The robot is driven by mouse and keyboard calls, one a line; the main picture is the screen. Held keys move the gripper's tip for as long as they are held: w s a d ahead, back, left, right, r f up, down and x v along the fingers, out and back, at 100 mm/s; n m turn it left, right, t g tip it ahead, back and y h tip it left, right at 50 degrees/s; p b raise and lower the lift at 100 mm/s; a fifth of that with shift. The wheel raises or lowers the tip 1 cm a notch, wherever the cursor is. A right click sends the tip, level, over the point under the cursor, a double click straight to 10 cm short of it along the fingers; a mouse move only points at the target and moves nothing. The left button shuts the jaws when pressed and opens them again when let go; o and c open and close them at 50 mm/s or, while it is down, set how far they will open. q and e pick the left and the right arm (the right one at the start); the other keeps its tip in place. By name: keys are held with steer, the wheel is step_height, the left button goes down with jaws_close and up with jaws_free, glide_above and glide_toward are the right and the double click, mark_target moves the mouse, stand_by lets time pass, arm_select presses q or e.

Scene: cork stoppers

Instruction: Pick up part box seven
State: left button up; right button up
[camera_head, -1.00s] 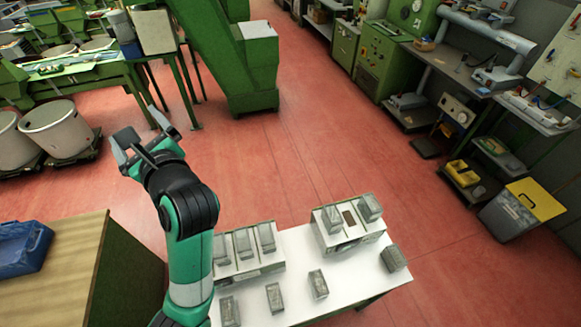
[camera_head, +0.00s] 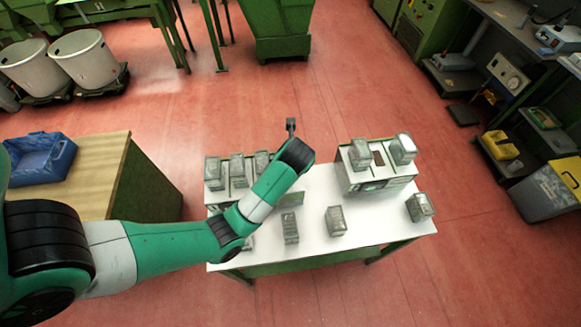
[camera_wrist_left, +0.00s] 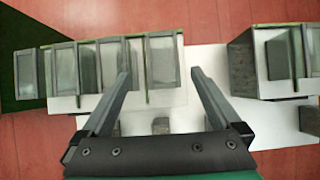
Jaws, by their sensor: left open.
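Several grey, lidded part boxes stand on the white table (camera_head: 300,248) and in two racks. No number is legible, so I cannot tell which is box seven. Loose boxes on the table include a left one (camera_head: 290,228), a middle one (camera_head: 336,220) and a right one (camera_head: 420,207). The left rack (camera_head: 215,197) holds several boxes, partly behind my arm. The right rack (camera_head: 375,183) holds two boxes (camera_head: 360,155) (camera_head: 402,150) with a dark slot between. My left gripper (camera_head: 291,125) is over the table's far side; its fingers (camera_wrist_left: 160,73) are apart and empty in the wrist view.
A wooden bench (camera_head: 105,180) with a blue crate (camera_head: 40,158) stands left of the table. Two grey bins (camera_head: 85,58) are at the back left. Red floor is clear around the table's right side.

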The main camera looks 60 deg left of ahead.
arm_select(q)
steer(key=b+x, duration=0.1)
steer(key=x, duration=0.4)
steer(key=shift+a+f, duration=0.1)
steer(key=shift+f, duration=0.1)
steer(key=shift+w+a+f+b, duration=0.15)
steer(key=shift+a+f+b, duration=0.1)
steer(key=shift+f+b, duration=0.1)
steer(key=x, duration=0.2)
steer(key=b+x, duration=0.1)
steer(key=x, duration=0.1)
steer(key=shift+d+f+b, duration=0.3)
steer(key=shift+f, duration=0.05)
steer(key=shift+w+a+f, duration=0.2)
steer(key=shift+a+f, duration=0.15)
steer(key=c, duration=1.5)
